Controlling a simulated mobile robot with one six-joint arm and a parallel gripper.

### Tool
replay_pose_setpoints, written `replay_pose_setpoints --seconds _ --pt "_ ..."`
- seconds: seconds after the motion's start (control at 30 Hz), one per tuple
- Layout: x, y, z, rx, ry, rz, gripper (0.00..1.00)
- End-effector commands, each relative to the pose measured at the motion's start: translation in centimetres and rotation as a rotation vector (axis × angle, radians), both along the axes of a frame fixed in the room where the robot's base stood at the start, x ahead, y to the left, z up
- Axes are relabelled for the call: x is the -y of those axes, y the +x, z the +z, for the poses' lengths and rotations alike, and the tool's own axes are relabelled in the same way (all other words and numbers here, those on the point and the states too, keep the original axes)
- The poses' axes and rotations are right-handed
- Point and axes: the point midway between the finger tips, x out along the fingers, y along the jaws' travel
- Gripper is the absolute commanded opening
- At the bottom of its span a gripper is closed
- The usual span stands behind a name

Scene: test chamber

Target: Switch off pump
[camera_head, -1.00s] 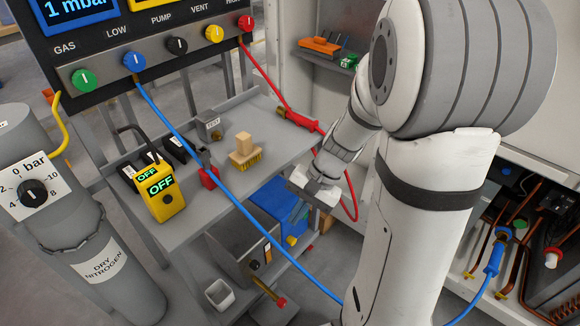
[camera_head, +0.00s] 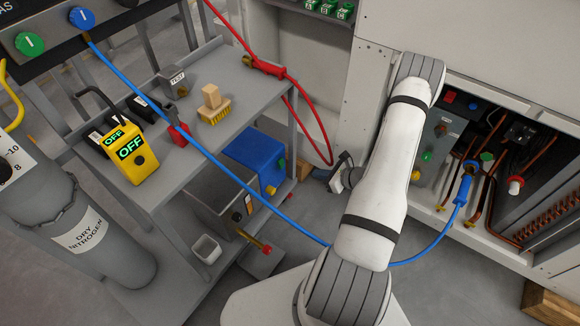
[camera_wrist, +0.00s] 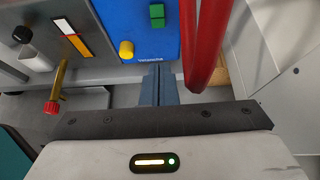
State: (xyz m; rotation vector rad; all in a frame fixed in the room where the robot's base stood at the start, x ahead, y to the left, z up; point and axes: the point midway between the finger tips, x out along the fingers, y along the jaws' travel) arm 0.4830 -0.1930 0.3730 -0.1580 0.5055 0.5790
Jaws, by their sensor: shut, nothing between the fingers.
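A blue box (camera_head: 252,158), probably the pump, sits low under the bench's upper shelf in the head view. In the wrist view the blue box (camera_wrist: 140,30) fills the upper middle, with a green switch (camera_wrist: 157,15) and a yellow knob (camera_wrist: 126,50) on its face. Small lettering at its lower edge is hard to read. My gripper (camera_wrist: 158,70) is shut and empty, with its fingertips at the lower edge of the box in the picture; I cannot tell whether they touch. In the head view my gripper (camera_head: 340,178) is right of the box, partly hidden by my arm.
A red hose (camera_wrist: 205,40) passes close to the right of my fingers. A grey unit (camera_head: 222,195) with a black knob and a red-tipped brass lever (camera_head: 255,242) stands left of the box. A blue hose (camera_head: 230,172) crosses in front. An open cabinet (camera_head: 500,180) is at the right.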

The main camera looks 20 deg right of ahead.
Motion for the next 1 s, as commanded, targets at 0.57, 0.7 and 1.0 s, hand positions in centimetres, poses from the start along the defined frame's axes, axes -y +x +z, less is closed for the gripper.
replay_pose_setpoints --seconds 0.57,0.7,1.0 --pt "-0.8 1.2 -1.4 -0.002 0.003 -0.008 0.0" --pt "-2.2 3.2 -2.9 -0.002 0.003 -0.004 0.0" --pt "-5.2 7.8 -5.6 0.0 0.001 -0.004 0.0"
